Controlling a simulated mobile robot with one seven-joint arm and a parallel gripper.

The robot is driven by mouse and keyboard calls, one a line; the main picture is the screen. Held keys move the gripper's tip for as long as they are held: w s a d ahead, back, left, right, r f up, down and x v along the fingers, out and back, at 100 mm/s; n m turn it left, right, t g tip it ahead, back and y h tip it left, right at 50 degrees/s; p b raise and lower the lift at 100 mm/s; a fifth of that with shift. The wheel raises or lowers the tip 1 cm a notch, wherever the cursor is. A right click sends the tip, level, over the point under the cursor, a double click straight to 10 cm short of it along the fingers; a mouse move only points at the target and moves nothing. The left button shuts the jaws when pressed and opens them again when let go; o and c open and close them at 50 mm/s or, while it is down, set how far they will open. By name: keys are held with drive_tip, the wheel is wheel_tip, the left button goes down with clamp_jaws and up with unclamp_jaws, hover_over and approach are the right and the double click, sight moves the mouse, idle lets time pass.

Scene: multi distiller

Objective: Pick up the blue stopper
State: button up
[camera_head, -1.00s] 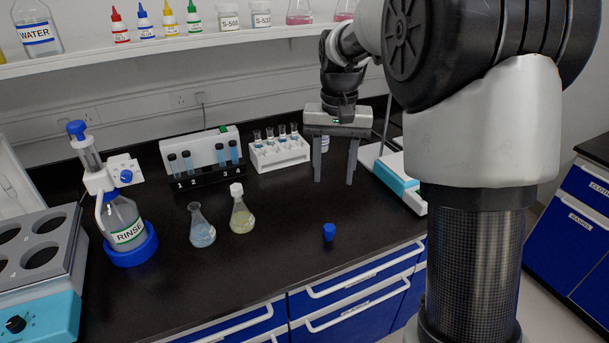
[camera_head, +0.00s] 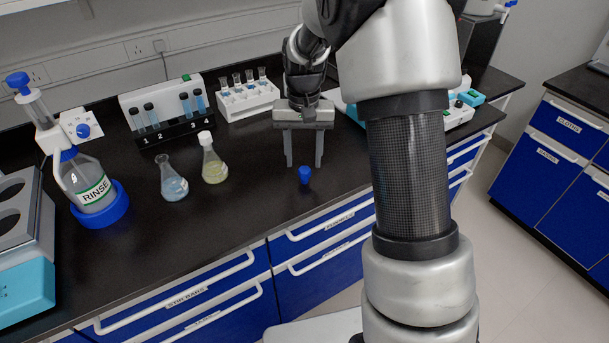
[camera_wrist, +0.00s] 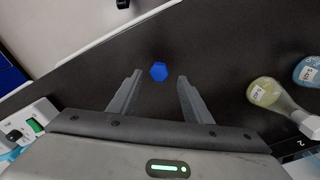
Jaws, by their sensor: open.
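The small blue stopper (camera_head: 305,175) stands on the black bench top near its front edge. My gripper (camera_head: 304,164) is open and empty, its two fingers pointing down just behind the stopper in the head view. In the wrist view the blue stopper (camera_wrist: 158,71) lies just beyond the fingertips, roughly in line with the gap between them. My gripper's fingers (camera_wrist: 159,76) are spread on either side of that gap, apart from the stopper. The exact height of the fingertips above the bench is hard to tell.
A flask of blue liquid (camera_head: 174,182) and a stoppered flask of yellowish liquid (camera_head: 214,167) stand left of the stopper. The rinse bottle (camera_head: 93,188), a numbered vial rack (camera_head: 183,127) and a white tube rack (camera_head: 248,103) are farther off. Bench around the stopper is clear.

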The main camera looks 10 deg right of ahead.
sight(305, 169)
wheel_tip(305, 169, down, 4)
drive_tip(key=shift+s+d+f+b, duration=0.1)
drive_tip(key=shift+s+f+b, duration=0.1)
drive_tip(key=shift+b, duration=0.1)
drive_tip(key=shift+c, duration=0.4)
drive_tip(key=c, duration=1)
drive_tip(key=shift+c, duration=0.3)
drive_tip(key=shift+r, duration=0.1)
